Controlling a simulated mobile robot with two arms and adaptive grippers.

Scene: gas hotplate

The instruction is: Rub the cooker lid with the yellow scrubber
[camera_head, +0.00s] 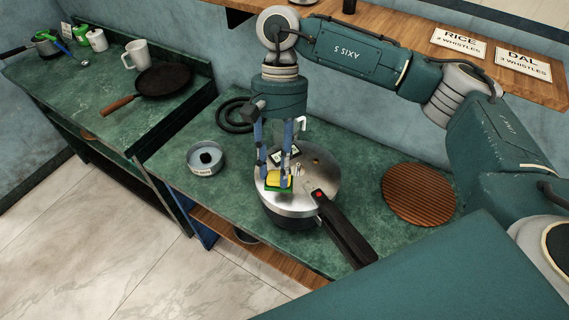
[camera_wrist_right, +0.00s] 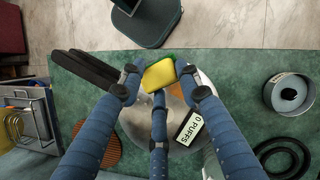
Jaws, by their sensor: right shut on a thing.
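The pressure cooker (camera_head: 290,206) stands on the green counter, with its long black handle (camera_head: 345,232) pointing to the front right. My right gripper (camera_head: 278,178) comes down from above and is shut on the yellow and green scrubber (camera_head: 280,181), at the left part of the lid. The scrubber also shows between the fingers in the right wrist view (camera_wrist_right: 159,75). It looks to be at the lid surface; I cannot tell whether it touches. My left gripper is not in view.
A grey round tin (camera_head: 205,160) with a black piece inside stands left of the cooker. A ribbed brown round mat (camera_head: 419,194) lies to the right. A black coil (camera_head: 236,114) lies behind. A pan (camera_head: 163,80) and mug (camera_head: 137,55) stand on the left counter.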

